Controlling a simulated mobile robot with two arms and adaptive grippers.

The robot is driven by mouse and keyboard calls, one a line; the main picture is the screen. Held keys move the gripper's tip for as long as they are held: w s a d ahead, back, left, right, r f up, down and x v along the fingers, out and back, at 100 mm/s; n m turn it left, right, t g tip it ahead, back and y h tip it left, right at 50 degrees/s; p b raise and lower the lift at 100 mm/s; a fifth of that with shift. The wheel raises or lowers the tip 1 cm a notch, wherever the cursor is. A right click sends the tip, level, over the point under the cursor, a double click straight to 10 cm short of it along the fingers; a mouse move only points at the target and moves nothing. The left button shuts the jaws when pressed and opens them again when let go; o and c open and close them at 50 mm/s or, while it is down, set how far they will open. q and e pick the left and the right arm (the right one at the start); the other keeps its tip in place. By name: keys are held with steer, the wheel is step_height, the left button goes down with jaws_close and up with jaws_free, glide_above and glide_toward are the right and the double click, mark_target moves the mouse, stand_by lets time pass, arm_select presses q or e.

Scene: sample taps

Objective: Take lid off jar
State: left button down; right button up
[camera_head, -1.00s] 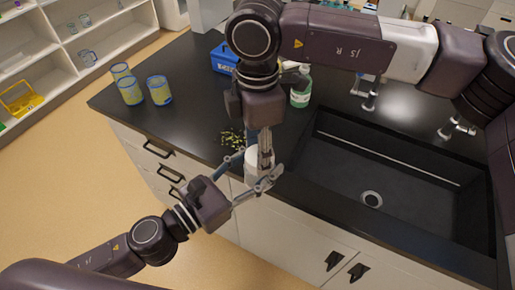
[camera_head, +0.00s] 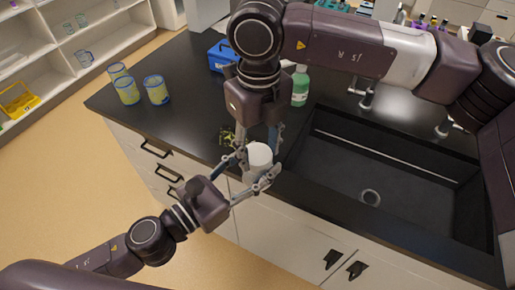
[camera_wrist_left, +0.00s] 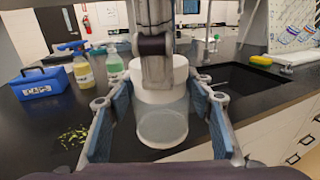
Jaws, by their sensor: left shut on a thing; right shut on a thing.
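The jar is a clear, pale cylinder (camera_wrist_left: 162,125) with a wide white lid (camera_wrist_left: 181,75). It stands upright between the fingers of my left gripper (camera_wrist_left: 160,102), which is shut on its sides. In the head view the jar's white lid (camera_head: 259,152) shows at the front edge of the black counter. My right gripper (camera_head: 258,140) comes down from above and is shut on the lid, its fingers on either side. In the left wrist view one of its fingers covers the lid's middle. The lid appears seated on the jar; any gap is too small to tell.
The black counter (camera_head: 190,120) holds a blue box (camera_head: 222,57), a green bottle (camera_head: 300,88) and several yellow-blue cups (camera_head: 156,90) at the back left. Small yellow-green bits (camera_wrist_left: 73,136) lie left of the jar. A dark sink (camera_head: 370,170) is on the right.

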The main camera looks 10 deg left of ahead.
steer(key=n, duration=0.3)
steer(key=shift+w+a+r+n, duration=0.1)
steer(key=shift+w+a+n, duration=0.05)
steer(key=shift+n, duration=0.25)
steer(key=shift+c, duration=0.2)
steer(key=n, duration=0.5)
steer(key=shift+n, duration=0.3)
steer(key=n, duration=0.3)
steer(key=shift+w+n, duration=0.1)
steer(key=shift+n, duration=0.2)
steer(key=n, duration=0.3)
steer(key=shift+n, duration=0.4)
steer(key=n, duration=0.7)
steer(key=shift+w, duration=0.15)
steer(key=n, duration=0.3)
steer(key=shift+n, duration=0.4)
steer(key=n, duration=0.5)
steer(key=shift+w+a, duration=0.1)
